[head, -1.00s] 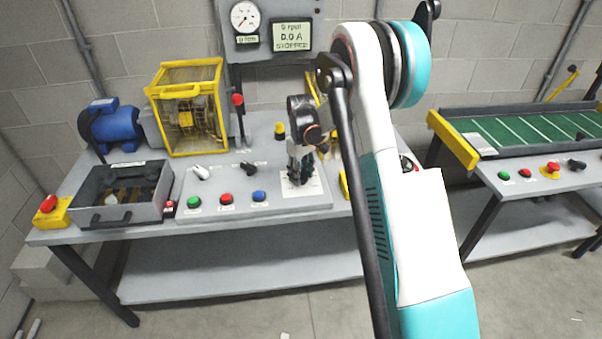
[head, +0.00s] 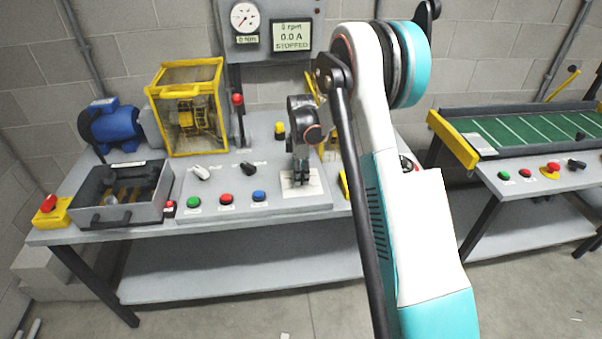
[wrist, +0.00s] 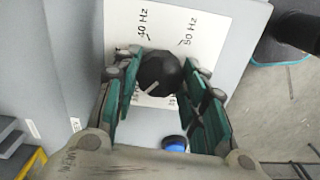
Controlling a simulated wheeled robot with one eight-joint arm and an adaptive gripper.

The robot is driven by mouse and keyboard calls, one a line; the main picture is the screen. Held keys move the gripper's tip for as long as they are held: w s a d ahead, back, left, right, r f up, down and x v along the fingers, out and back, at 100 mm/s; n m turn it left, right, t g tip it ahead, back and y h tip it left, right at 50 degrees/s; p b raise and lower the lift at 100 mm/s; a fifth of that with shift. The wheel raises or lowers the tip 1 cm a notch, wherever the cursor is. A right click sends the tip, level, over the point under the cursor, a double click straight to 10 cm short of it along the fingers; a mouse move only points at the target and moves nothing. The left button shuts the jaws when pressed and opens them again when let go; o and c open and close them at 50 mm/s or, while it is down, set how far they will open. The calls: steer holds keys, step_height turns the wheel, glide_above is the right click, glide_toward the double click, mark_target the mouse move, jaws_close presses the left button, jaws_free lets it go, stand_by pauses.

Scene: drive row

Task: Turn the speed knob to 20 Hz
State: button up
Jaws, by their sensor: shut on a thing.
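The speed knob (wrist: 160,70) is black with a pale pointer line, on a white scale plate (wrist: 205,50) in the wrist view. The line points toward the lower left of that picture. The marks "40 Hz" and "50 Hz" show above the knob; the lower marks are partly hidden, and I cannot read the one at the pointer. My gripper (wrist: 163,88) has its teal-padded fingers on both sides of the knob, shut on it. In the head view my gripper (head: 300,178) points down over the scale plate (head: 316,184) and hides the knob.
Green (head: 194,201), red (head: 226,198) and blue (head: 259,196) buttons sit left of my gripper. A black selector (head: 250,168) and a white one (head: 201,172) stand behind them. The display (head: 291,36) reads 0 rpm, 0.0 A, STOPPED. A yellow cage (head: 187,105) stands behind.

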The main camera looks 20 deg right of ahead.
steer(key=shift+n, duration=0.6)
steer(key=o, duration=1.1)
step_height(320, 180, up, 12)
stand_by(0.4)
